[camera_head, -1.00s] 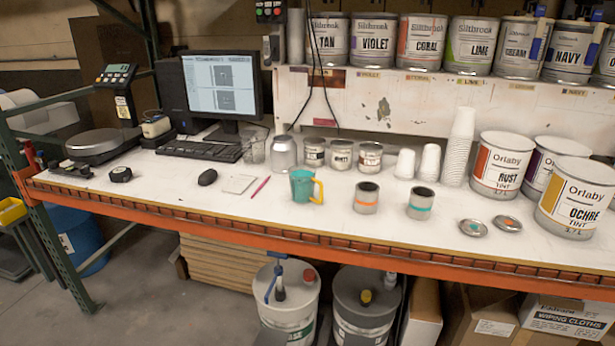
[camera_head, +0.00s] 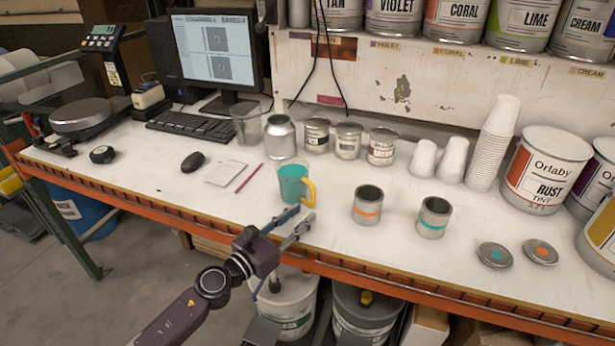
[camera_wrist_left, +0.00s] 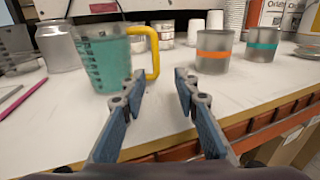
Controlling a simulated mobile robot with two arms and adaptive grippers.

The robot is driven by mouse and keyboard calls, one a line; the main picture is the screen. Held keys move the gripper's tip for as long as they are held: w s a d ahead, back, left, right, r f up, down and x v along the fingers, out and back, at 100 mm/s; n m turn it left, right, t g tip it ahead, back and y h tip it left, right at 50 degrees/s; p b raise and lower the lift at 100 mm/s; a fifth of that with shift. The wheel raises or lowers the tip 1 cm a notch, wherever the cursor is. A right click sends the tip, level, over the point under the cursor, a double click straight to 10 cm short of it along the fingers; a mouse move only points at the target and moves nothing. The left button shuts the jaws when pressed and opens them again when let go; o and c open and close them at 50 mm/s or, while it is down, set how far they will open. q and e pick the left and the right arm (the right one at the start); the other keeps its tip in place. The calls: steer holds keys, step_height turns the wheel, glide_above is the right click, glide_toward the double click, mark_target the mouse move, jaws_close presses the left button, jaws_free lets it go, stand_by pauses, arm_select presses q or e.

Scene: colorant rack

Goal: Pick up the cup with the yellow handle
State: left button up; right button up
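The cup with the yellow handle (camera_head: 293,184) is a teal measuring cup standing upright on the white bench, its handle (camera_head: 309,192) turned to the right. In the left wrist view the cup (camera_wrist_left: 104,60) stands at upper left, beyond the fingers, with the yellow handle (camera_wrist_left: 151,50) near the middle. My left gripper (camera_head: 296,219) is in front of the cup at the bench's front edge, apart from it. Its blue-padded fingers (camera_wrist_left: 158,88) are open with nothing between them. My right gripper is in neither view.
Two small cans, orange-banded (camera_head: 367,204) and teal-banded (camera_head: 433,216), stand right of the cup. Left of it lie a pink pencil (camera_head: 247,178), a notepad (camera_head: 226,172) and a black mouse (camera_head: 193,161). Jars and a clear beaker (camera_head: 247,126) stand behind. The orange front rail (camera_head: 150,215) edges the bench.

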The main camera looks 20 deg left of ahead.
mark_target(312, 202)
arm_select(q)
steer(key=shift+w+r, duration=0.2)
steer(key=shift+w+d+r+p, duration=0.15)
steer(key=shift+w+r+p, duration=0.25)
steer(key=shift+w, duration=0.35)
steer(key=x, duration=0.3)
steer(key=shift+w+d, duration=0.15)
steer(key=shift+w, duration=0.5)
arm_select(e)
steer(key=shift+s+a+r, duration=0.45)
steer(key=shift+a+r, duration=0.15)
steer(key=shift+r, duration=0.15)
arm_select(q)
steer(key=shift+c, duration=1)
steer(key=c, duration=0.5)
jaws_close()
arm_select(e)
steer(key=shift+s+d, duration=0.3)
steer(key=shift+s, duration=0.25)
